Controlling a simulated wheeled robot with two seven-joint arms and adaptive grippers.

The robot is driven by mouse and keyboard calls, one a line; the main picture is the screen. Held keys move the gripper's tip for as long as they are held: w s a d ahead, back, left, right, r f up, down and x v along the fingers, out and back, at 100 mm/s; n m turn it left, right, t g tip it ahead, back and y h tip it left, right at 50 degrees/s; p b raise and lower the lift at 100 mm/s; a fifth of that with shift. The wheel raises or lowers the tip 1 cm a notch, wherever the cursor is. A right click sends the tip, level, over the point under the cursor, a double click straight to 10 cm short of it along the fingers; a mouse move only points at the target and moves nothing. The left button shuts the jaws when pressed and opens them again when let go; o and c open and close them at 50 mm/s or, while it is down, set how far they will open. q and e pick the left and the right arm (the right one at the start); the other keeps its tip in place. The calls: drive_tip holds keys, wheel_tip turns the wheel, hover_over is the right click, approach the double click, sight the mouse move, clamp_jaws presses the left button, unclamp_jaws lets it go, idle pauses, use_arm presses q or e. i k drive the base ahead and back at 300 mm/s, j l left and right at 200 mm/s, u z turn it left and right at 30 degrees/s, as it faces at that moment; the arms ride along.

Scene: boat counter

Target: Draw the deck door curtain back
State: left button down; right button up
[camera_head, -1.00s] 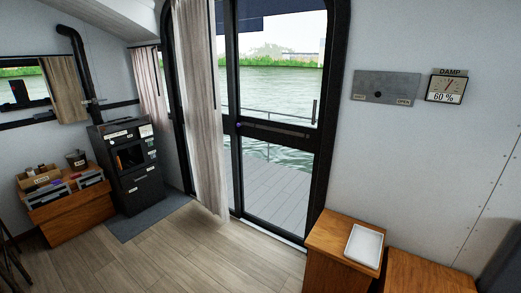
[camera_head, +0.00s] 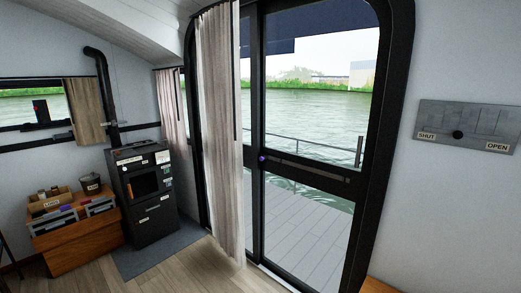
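The deck door curtain (camera_head: 222,130) is a long pale beige cloth. It hangs gathered at the left side of the glazed deck door (camera_head: 310,215), covering the left strip of the doorway. A thin dark upright rod or edge (camera_head: 236,80) shows along the curtain's right side. The rest of the door glass is uncovered, with deck and water beyond. The door has a black frame and a dark crossbar (camera_head: 305,168) with a small purple knob (camera_head: 262,158). Neither of my grippers is in view.
A grey wall plate (camera_head: 468,125) marked SHUT and OPEN is on the right wall. A black stove (camera_head: 145,190) stands left on a grey mat (camera_head: 160,254), beside a wooden cabinet (camera_head: 75,245) holding boxes and a bucket. Bare floor lies in front. A wooden edge (camera_head: 378,286) shows at bottom right.

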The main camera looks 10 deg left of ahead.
sight(225, 22)
drive_tip(key=i+z, duration=0.2)
drive_tip(key=i, duration=0.5)
drive_tip(key=i+j+z, duration=0.2)
drive_tip(key=i, duration=0.45)
drive_tip(key=i+l, duration=0.05)
drive_tip(key=l, duration=0.05)
